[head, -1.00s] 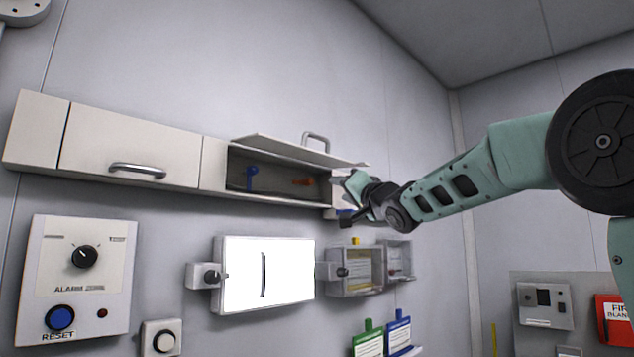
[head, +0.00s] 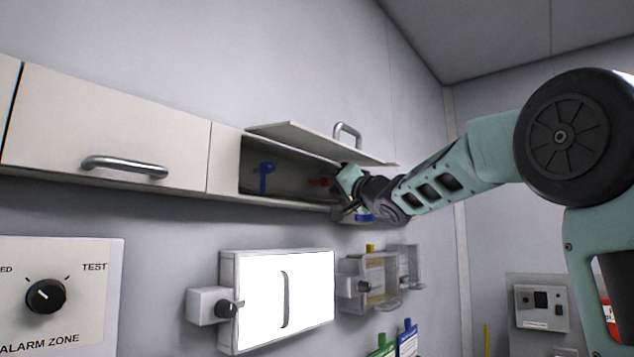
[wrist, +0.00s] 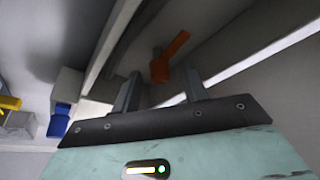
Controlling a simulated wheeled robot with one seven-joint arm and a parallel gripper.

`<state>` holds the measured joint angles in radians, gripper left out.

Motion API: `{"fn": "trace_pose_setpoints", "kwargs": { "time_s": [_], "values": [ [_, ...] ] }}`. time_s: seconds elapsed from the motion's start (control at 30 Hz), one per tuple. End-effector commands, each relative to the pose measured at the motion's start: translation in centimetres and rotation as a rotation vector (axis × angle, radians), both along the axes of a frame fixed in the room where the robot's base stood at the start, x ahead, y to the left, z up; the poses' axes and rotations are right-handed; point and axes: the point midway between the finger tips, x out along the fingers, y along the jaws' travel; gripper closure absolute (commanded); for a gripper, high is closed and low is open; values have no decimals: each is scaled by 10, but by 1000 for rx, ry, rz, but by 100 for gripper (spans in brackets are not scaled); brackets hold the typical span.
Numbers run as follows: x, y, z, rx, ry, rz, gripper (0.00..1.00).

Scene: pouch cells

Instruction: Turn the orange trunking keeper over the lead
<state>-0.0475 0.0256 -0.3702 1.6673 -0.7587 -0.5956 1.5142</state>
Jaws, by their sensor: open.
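The orange keeper (head: 320,182) is inside the open wall trunking (head: 222,160), near the right end of the opening. In the wrist view the orange keeper (wrist: 168,60) shows as a short bar with a block-like end, ahead of and between the fingers. My gripper (wrist: 160,92) is open and empty, apart from the keeper. In the head view my gripper (head: 345,190) is at the right end of the opening, below the raised lid, partly hiding the keeper's right side. A lead cannot be made out in either view.
A blue keeper (head: 266,176) stands further left in the opening. The lid (head: 310,140) is raised above with its handle (head: 347,134). Below are a bright white panel (head: 285,300) and clear boxes (head: 375,283). A blue part (wrist: 60,118) shows left in the wrist view.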

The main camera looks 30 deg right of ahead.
Motion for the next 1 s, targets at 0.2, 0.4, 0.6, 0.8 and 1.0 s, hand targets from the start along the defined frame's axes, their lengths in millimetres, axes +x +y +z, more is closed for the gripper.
{"fn": "trace_pose_setpoints", "kwargs": {
  "time_s": [0.2,0.4,0.6,0.8,1.0],
  "values": [
    [-2,-3,2,0,-1,-1,57],
    [-2,-2,2,0,-1,-1,57],
    [-1,-2,2,0,1,-1,100],
    [-1,-2,1,-5,-1,-1,100],
    [-1,-3,-1,-52,-16,-2,100]
  ]
}}
